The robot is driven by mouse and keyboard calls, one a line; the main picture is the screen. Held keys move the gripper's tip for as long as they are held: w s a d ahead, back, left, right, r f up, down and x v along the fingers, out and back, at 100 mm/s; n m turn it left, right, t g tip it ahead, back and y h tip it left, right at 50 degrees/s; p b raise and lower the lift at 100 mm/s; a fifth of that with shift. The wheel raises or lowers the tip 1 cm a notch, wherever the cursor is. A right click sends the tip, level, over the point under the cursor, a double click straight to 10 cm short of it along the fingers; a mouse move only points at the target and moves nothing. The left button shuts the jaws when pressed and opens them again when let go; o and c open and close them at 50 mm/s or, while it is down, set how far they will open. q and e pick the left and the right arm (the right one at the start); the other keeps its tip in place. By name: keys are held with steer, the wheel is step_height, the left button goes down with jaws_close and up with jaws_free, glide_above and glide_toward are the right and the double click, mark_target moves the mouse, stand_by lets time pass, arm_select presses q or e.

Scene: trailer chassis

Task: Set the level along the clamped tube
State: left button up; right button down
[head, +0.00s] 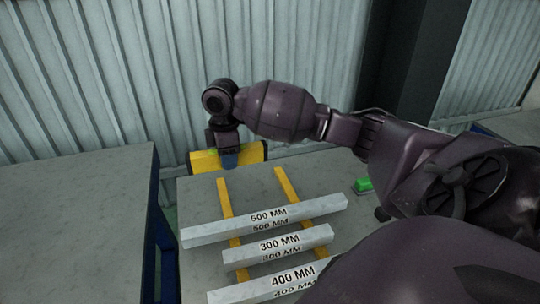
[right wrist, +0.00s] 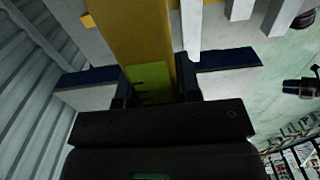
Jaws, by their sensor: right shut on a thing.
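My right gripper (head: 230,159) is shut on a yellow level (head: 205,161) with dark ends, at the table's far edge by the wall. In the right wrist view the level (right wrist: 145,35) runs up between the fingers of the gripper (right wrist: 155,92), with a yellow-green marked patch on it. Whether it touches the table is unclear. Three pale grey tubes lie across two yellow strips: 500 MM (head: 325,205), 300 MM (head: 322,234) and 400 MM (head: 228,295). No clamp shows on these tubes; which is the clamped one I cannot tell. My left gripper is not in view.
The grey table (head: 200,202) is partly covered by my right arm. A small green thing (head: 363,185) lies at its right. Another grey table (head: 75,215) stands at the left across a gap. A corrugated wall (head: 150,80) closes the back.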

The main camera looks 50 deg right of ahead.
steer(key=shift+w+d+f, duration=0.1)
steer(key=shift+d, duration=0.05)
step_height(320, 180, down, 16)
steer(key=shift+r+b, duration=0.15)
steer(key=shift+b, duration=0.8)
step_height(320, 180, down, 4)
steer(key=shift+f+b, duration=0.1)
steer(key=shift+b, duration=0.2)
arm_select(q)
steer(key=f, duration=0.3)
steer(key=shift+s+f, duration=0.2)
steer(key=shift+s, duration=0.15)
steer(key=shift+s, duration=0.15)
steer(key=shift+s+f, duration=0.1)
arm_select(e)
steer(key=c, duration=1.1)
jaws_free()
